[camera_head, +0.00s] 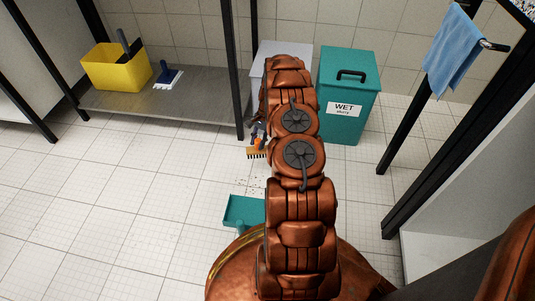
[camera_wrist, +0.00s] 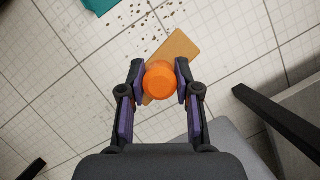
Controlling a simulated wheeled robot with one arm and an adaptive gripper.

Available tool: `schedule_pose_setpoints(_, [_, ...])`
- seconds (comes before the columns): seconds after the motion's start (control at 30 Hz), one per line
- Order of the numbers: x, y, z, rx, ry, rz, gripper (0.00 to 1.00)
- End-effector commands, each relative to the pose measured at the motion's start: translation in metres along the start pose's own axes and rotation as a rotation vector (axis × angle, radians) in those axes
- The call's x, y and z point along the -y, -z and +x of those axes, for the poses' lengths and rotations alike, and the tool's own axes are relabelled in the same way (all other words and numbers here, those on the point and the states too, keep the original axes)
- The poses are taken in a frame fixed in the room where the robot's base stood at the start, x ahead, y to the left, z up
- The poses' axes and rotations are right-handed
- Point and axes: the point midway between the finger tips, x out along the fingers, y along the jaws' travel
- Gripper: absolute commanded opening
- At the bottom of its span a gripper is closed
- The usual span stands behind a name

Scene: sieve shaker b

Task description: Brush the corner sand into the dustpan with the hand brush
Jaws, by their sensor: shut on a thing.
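The hand brush (camera_wrist: 178,46) has a wooden block and an orange handle. My gripper (camera_wrist: 160,82) is shut on its orange handle, one finger on each side. In the head view the brush (camera_head: 257,153) shows bristles downward, close to the floor; whether they touch it I cannot tell. The sand (camera_wrist: 150,18) lies as scattered dark grains on the tiles, between brush and dustpan; it also shows in the head view (camera_head: 257,184). The teal dustpan (camera_head: 243,211) lies on the floor, partly hidden by my arm; its edge shows in the wrist view (camera_wrist: 98,5).
A teal bin marked WET (camera_head: 348,95) and a grey bin (camera_head: 270,60) stand behind my arm. A shelf (camera_head: 185,103) on black posts holds a yellow bucket (camera_head: 115,70) and a blue-white brush (camera_head: 168,79). A blue cloth (camera_head: 452,52) hangs at right. Left floor is clear.

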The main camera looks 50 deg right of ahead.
Motion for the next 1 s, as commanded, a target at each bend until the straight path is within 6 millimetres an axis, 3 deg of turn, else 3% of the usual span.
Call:
schedule_pose_setpoints(0.1, [-0.021, 0.023, 0.022, 0.004, 0.054, 0.139, 0.0])
schedule_pose_setpoints(0.23, [-0.03, 0.037, 0.031, -0.001, 0.093, 0.22, 0.0])
schedule_pose_setpoints(0.47, [-0.033, 0.042, 0.039, -0.002, 0.103, 0.246, 0.0])
schedule_pose_setpoints(1.0, [-0.034, 0.058, 0.079, 0.001, 0.101, 0.244, 0.0])
